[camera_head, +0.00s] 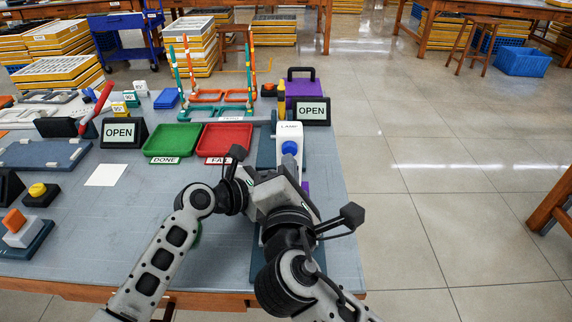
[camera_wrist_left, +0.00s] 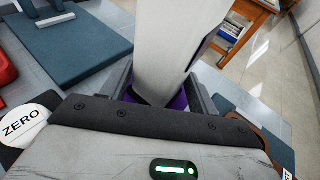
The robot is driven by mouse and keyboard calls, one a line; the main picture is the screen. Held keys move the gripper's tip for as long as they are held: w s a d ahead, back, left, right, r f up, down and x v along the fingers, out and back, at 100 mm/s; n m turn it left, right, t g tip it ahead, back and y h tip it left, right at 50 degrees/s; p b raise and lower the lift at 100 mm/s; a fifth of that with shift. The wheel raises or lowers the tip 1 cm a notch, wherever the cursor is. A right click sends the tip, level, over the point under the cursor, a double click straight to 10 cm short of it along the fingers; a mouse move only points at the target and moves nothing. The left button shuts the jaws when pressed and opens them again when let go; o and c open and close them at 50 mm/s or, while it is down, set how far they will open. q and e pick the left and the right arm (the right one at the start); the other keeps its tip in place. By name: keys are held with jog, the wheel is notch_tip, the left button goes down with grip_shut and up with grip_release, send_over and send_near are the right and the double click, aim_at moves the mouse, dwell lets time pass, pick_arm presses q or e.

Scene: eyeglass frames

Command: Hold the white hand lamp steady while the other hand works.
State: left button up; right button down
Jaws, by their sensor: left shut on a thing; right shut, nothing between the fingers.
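The white hand lamp (camera_head: 289,132), marked with a label and a blue round button, stands roughly upright near the table's right edge. Its lower part is hidden behind my arms in the head view. In the left wrist view its white body (camera_wrist_left: 170,45) rises between the two fingers of my left gripper (camera_wrist_left: 161,92), which is shut on it. My right gripper (camera_head: 282,190) is close in front of the lamp, shut and empty; its fingertips are mostly hidden by its own body and wrist.
Green tray (camera_head: 172,138) and red tray (camera_head: 228,137) sit left of the lamp. Behind it stand a purple box (camera_head: 300,88) and an OPEN sign (camera_head: 312,111). A small white sheet (camera_head: 105,175) lies on the table (camera_head: 130,215). Floor lies beyond the right edge.

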jog(key=shift+s, duration=1.95)
pick_arm(q)
jog(key=o, duration=0.8)
jog(key=shift+o, duration=0.2)
jog(key=shift+a, duration=0.1)
